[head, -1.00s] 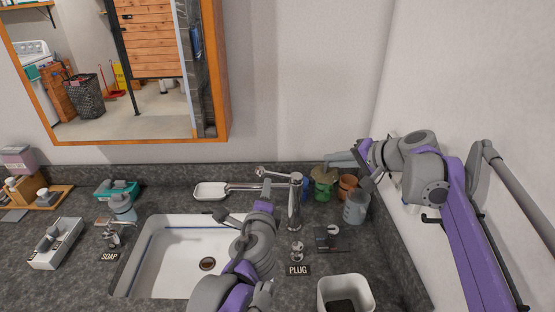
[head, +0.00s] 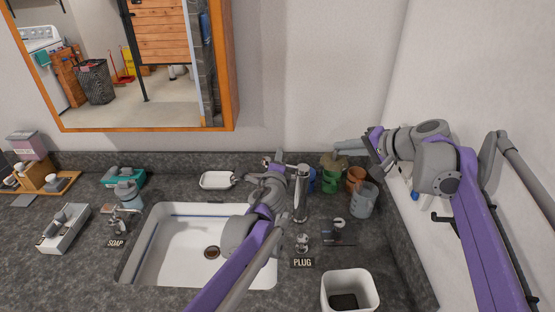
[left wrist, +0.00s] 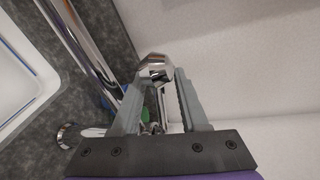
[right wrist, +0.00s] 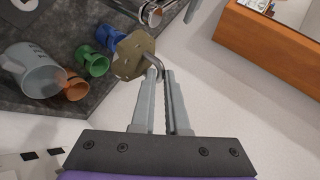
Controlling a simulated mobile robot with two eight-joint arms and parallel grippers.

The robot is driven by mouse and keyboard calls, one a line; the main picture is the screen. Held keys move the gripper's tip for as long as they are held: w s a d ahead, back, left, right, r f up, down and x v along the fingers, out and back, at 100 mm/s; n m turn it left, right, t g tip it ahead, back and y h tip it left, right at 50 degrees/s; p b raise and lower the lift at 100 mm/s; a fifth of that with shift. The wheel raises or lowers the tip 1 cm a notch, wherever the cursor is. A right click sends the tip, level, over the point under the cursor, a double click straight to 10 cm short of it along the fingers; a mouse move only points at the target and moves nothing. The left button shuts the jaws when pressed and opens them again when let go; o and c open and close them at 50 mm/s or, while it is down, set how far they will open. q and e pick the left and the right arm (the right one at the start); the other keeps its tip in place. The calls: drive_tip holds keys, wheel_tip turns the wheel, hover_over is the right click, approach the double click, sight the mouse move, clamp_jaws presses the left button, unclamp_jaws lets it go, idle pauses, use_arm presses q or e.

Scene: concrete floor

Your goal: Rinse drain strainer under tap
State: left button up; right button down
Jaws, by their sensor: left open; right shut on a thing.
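The drain strainer (right wrist: 132,58) is a brass-coloured disc with small holes and a bent handle. My right gripper (right wrist: 160,76) is shut on its handle, holding it above the cups at the right back; the strainer also shows in the head view (head: 331,162). In the head view, my left arm hides part of the tap and the sink's right side.
Blue, green (head: 330,182) and orange (head: 355,179) cups and a grey translucent cup (head: 363,200) stand right of the tap. A white bin (head: 349,290) is at front right. The wall closes the right side.

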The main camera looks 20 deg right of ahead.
use_arm(q)
drive_tip(key=shift+w+d+f, duration=0.1)
drive_tip(key=shift+w+d, duration=0.1)
drive_tip(key=shift+w, duration=0.3)
clamp_jaws()
idle(1.2)
